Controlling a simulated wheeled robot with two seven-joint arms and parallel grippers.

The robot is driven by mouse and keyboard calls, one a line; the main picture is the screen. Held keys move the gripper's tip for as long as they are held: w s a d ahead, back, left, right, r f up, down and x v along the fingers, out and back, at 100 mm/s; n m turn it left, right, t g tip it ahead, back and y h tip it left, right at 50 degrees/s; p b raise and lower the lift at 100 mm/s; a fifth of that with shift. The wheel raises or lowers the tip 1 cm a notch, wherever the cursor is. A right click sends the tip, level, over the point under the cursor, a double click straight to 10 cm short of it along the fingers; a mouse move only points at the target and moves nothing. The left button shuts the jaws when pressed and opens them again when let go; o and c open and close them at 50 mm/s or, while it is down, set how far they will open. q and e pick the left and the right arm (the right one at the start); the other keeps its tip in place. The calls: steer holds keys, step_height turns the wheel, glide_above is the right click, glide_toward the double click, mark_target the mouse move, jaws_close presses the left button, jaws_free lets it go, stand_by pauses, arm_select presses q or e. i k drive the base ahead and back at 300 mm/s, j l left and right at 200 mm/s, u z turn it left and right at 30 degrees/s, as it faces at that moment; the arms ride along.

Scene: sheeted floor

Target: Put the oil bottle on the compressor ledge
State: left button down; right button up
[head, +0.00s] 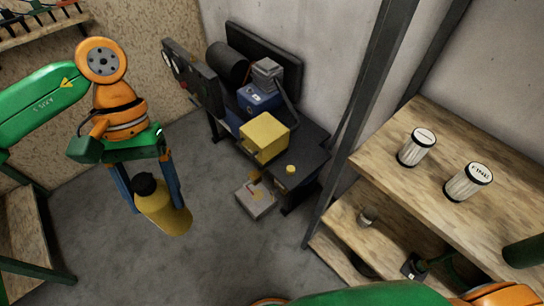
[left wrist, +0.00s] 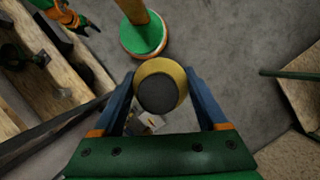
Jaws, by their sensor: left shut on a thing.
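The oil bottle (head: 160,207) is yellow with a black cap and hangs tilted above the floor. My left gripper (head: 155,188) is shut around it, with one blue finger on each side. In the left wrist view the bottle (left wrist: 161,87) shows cap-on between the fingers. The compressor (head: 258,97) stands against the back wall, with a black tank and blue motor. Its dark ledge (head: 312,150) is to the right of the bottle, apart from it. My right gripper (left wrist: 77,22) shows small at the top left of the wrist view; its jaw opening is unclear.
A yellow box (head: 265,135) and a small yellow knob (head: 291,169) are on the ledge. A grey box (head: 256,199) is on the floor before it. A post (head: 365,110) and wooden shelf (head: 450,130) with two canisters stand right. Open floor separates bottle and compressor.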

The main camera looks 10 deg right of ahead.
mark_target(305, 160)
steer(key=i+z, duration=0.15)
steer(key=z, duration=0.25)
steer(key=i+j+z, duration=0.15)
steer(key=z, duration=0.3)
steer(key=i+j+z, duration=0.15)
steer(key=z, duration=0.25)
steer(key=i+j+z, duration=0.1)
steer(key=j+z, duration=0.15)
steer(key=z, duration=0.15)
steer(key=i+j+z, duration=0.15)
steer(key=z, duration=0.2)
steer(key=i+j+z, duration=0.1)
steer(key=j+z, duration=0.25)
